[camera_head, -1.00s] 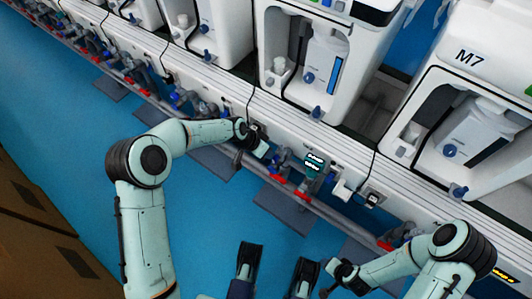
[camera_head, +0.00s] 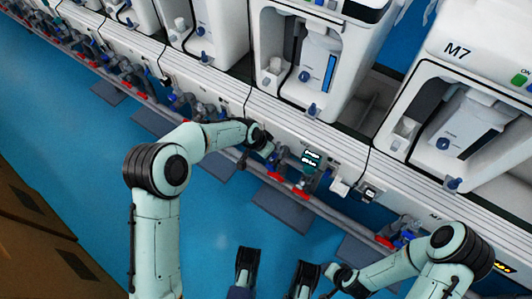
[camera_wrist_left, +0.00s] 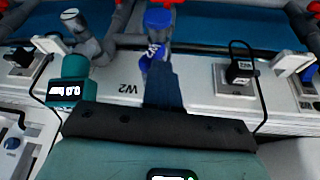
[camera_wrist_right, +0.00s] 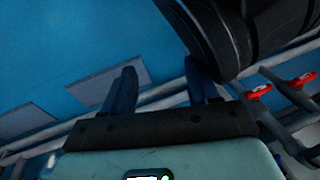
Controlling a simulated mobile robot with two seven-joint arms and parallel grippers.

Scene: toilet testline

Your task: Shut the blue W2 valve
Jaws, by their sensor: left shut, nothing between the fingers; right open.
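The blue W2 valve (camera_wrist_left: 157,20) shows at the top of the left wrist view, above the label W2 (camera_wrist_left: 130,88) on the white rail. A blue lower part (camera_wrist_left: 152,55) hangs on its grey pipe. My left gripper (camera_wrist_left: 164,78) is shut and empty, and its fingers point up at this lower blue part; whether they touch is unclear. In the head view my left gripper (camera_head: 274,155) is at the rail, left of the teal display box (camera_head: 311,160), and covers the valve there. My right gripper (camera_head: 276,262) is open and empty over the floor; its fingers also show in the right wrist view (camera_wrist_right: 163,88).
The teal box (camera_wrist_left: 70,88) stands left of the valve, beside a grey pipe. A black plug (camera_wrist_left: 240,65) with a cable is on the right. Red-handled valves (camera_head: 285,184) line the lower pipe.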

